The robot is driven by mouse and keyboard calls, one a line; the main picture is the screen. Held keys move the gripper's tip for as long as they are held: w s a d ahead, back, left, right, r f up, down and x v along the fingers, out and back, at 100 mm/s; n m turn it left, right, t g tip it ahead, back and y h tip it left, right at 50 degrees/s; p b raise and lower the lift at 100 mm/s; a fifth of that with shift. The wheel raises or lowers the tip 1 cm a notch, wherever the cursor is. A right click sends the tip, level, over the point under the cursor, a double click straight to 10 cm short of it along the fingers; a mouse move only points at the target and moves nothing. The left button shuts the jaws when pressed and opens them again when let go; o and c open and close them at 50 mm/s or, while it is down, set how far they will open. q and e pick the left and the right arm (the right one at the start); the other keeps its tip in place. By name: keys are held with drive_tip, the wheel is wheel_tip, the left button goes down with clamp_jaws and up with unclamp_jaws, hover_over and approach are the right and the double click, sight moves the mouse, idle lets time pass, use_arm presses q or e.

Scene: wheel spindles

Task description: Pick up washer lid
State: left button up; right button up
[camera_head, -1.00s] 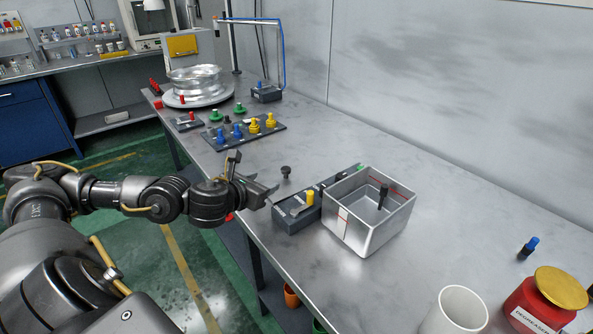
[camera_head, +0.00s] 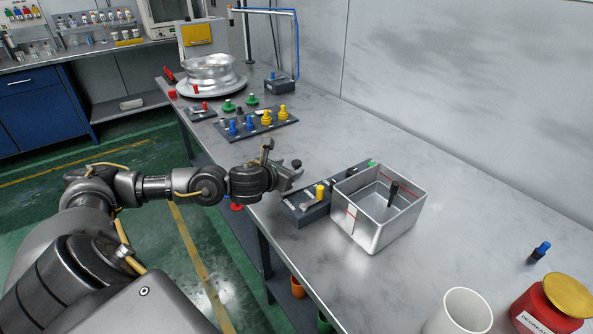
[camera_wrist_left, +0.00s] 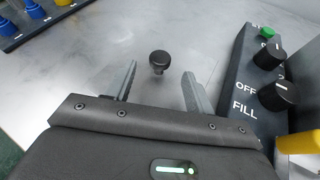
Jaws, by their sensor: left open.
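A small black knob (camera_head: 297,163) stands upright on a short stem on the steel table, and it also shows in the left wrist view (camera_wrist_left: 159,60). I cannot tell whether a thin or clear lid lies flat under it. My left gripper (camera_head: 284,163) is open and empty close to the knob. In the left wrist view the knob is just beyond and between the two spread fingers (camera_wrist_left: 160,88), apart from them. An open metal box (camera_head: 378,230), perhaps the washer, stands to the right with a black handle (camera_head: 393,192) inside. My right gripper is not in view.
A dark control box (camera_head: 310,212) with knobs and a yellow lever sits between my left gripper and the metal box. A peg board (camera_head: 255,128) and a wheel (camera_head: 212,72) are farther back. A white cup (camera_head: 463,312) and a red can (camera_head: 545,308) stand front right.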

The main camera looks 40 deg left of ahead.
sight(294, 165)
use_arm(q)
drive_tip(key=x, duration=0.2)
drive_tip(key=shift+w, duration=0.35)
drive_tip(key=shift+w+a+f, duration=0.1)
drive_tip(key=shift+w+f, duration=0.1)
drive_tip(key=shift+w, duration=0.05)
clamp_jaws()
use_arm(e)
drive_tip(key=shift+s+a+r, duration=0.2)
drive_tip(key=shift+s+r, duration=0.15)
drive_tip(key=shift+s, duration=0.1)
